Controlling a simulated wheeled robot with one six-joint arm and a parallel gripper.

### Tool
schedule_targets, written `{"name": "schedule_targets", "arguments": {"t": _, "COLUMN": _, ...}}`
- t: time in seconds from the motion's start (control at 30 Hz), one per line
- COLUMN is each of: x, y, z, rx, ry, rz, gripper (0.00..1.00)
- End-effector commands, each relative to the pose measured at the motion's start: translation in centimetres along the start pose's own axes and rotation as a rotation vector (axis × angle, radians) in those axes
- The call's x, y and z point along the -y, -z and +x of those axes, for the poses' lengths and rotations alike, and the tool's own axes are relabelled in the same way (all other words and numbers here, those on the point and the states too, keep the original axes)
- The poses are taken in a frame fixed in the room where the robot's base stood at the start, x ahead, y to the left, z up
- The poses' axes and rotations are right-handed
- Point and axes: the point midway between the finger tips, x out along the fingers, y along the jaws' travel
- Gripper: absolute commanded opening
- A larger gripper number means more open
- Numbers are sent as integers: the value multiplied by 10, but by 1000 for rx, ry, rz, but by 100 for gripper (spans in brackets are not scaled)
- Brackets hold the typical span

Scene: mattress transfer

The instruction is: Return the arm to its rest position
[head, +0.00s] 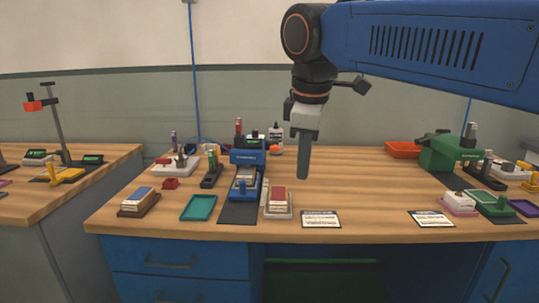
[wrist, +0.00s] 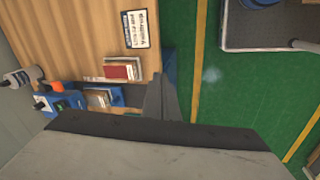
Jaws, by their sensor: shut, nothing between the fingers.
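My gripper (head: 303,176) hangs straight down in the head view, its fingers together and nothing held. It is in the air in front of the workbench (head: 350,190), over its middle as pictured. In the wrist view the shut fingers (wrist: 161,85) reach up from the dark gripper body at the bottom. My blue arm crosses the upper right of the head view. No hand-sized object touches the gripper.
Left of the gripper stand a blue device (head: 248,150), a red-topped stack (head: 278,201), a teal tray (head: 198,207) and a blue-topped stack (head: 138,200). A green machine (head: 450,150) and orange tray (head: 402,149) stand at right. The bench between is mostly clear.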

Motion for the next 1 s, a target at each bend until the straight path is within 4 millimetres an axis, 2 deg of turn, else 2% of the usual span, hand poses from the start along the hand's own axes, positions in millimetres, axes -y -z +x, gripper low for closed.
{"name": "schedule_targets", "arguments": {"t": 0.17, "x": 5, "y": -40, "z": 19, "rx": -11, "ry": -10, "rz": 143, "gripper": 0}}
{"name": "schedule_targets", "arguments": {"t": 0.37, "x": 23, "y": -105, "z": 57, "rx": -33, "ry": -29, "rz": 403, "gripper": 0}}
{"name": "schedule_targets", "arguments": {"t": 0.5, "x": 45, "y": -150, "z": 90, "rx": -54, "ry": -47, "rz": 612, "gripper": 0}}
{"name": "schedule_targets", "arguments": {"t": 0.7, "x": 85, "y": -208, "z": 141, "rx": -86, "ry": -75, "rz": 910, "gripper": 0}}
{"name": "schedule_targets", "arguments": {"t": 0.83, "x": 113, "y": -237, "z": 173, "rx": -108, "ry": -95, "rz": 1090, "gripper": 0}}
{"name": "schedule_targets", "arguments": {"t": 1.0, "x": 139, "y": -260, "z": 204, "rx": -130, "ry": -115, "rz": 1251, "gripper": 0}}
